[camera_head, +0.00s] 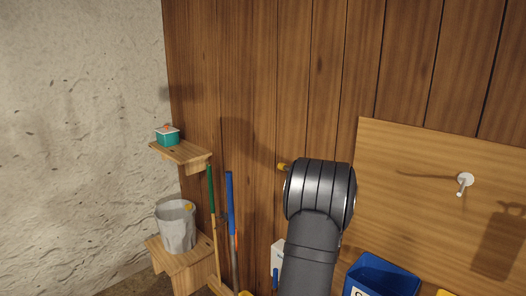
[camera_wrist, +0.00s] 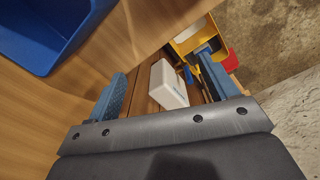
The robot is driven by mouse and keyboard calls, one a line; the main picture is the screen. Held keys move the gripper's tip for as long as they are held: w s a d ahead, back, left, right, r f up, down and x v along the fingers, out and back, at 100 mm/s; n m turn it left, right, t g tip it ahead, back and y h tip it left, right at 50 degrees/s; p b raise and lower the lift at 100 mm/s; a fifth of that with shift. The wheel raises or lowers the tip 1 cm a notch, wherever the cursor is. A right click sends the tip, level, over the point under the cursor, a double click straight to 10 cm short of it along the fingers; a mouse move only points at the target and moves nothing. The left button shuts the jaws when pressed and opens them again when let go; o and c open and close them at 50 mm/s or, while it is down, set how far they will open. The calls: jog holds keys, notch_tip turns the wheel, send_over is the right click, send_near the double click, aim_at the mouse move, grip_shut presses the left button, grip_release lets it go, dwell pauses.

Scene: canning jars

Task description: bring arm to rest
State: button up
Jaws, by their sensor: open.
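My gripper (camera_wrist: 163,64) shows in the wrist view as a dark bar with two blue fingers spread wide apart. It is open, and nothing is clearly held in it. A white box (camera_wrist: 168,86) shows in the gap between the fingers, seemingly beyond them against wooden boards. In the head view my dark arm rises at the lower middle in front of the plank wall (camera_head: 260,70), and it hides part of that wall. The gripper's fingers cannot be made out there.
A wooden shelf (camera_head: 183,152) holds a teal tub (camera_head: 167,136). A lower stand (camera_head: 185,264) holds a grey bucket (camera_head: 176,228). Green (camera_head: 211,190) and blue (camera_head: 230,200) handles lean on the wall. A blue bin (camera_head: 383,276) and a board with a white hook (camera_head: 465,181) are at right.

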jog(key=s+a+f, duration=0.1)
jog(key=a+f, duration=0.2)
jog(key=a, duration=0.4)
jog(key=s+a+f, duration=0.1)
jog(key=a+f, duration=0.3)
jog(key=a, duration=0.4)
jog(key=shift+s+f, duration=0.2)
jog(key=shift+f, duration=0.1)
